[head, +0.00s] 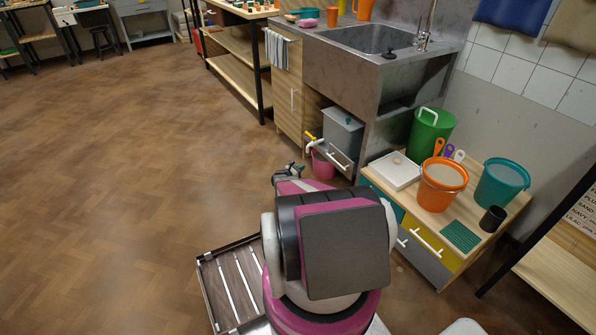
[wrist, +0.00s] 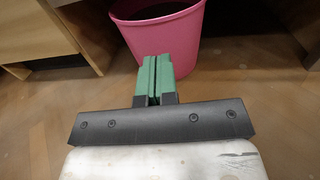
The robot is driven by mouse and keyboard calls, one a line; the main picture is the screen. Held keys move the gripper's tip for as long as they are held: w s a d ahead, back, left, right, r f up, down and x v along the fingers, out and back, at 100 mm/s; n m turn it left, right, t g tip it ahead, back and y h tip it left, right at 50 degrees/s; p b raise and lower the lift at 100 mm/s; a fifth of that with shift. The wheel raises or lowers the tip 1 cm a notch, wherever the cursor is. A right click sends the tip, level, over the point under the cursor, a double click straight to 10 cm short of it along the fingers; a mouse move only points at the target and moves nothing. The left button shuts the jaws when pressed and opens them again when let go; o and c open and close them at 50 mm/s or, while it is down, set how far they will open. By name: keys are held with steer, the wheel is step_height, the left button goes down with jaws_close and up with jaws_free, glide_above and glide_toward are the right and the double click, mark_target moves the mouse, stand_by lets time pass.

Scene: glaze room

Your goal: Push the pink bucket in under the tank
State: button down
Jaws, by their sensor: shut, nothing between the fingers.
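The pink bucket (head: 323,166) stands upright on the floor below the grey tank (head: 342,134) and its spout, partly hidden by my arm in the head view. My gripper (wrist: 155,62) has green fingers that are shut and empty. Their tips overlap the near side of the bucket in the picture; I cannot tell whether they touch it. In the head view my gripper (head: 290,171) is just left of the bucket, low down.
A wooden cabinet (head: 288,95) stands left of the tank, and a sink unit (head: 380,65) rises above it. A low drawer cabinet (head: 437,255) with an orange bucket (head: 443,184) stands to the right. A slatted tray (head: 233,282) is beside my base. The floor to the left is clear.

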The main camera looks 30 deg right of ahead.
mark_target(314, 161)
steer(key=w+d, duration=0.1)
steer(key=d, duration=0.8)
steer(key=shift+w, duration=0.4)
steer(key=shift+d, duration=0.1)
steer(key=shift+d, duration=0.1)
steer(key=shift+w+d, duration=0.1)
steer(key=shift+d, duration=0.2)
steer(key=w+d, duration=0.1)
steer(key=d, duration=0.5)
steer(key=shift+w+d, duration=0.15)
steer(key=shift+d, duration=0.25)
steer(key=shift+a, duration=0.1)
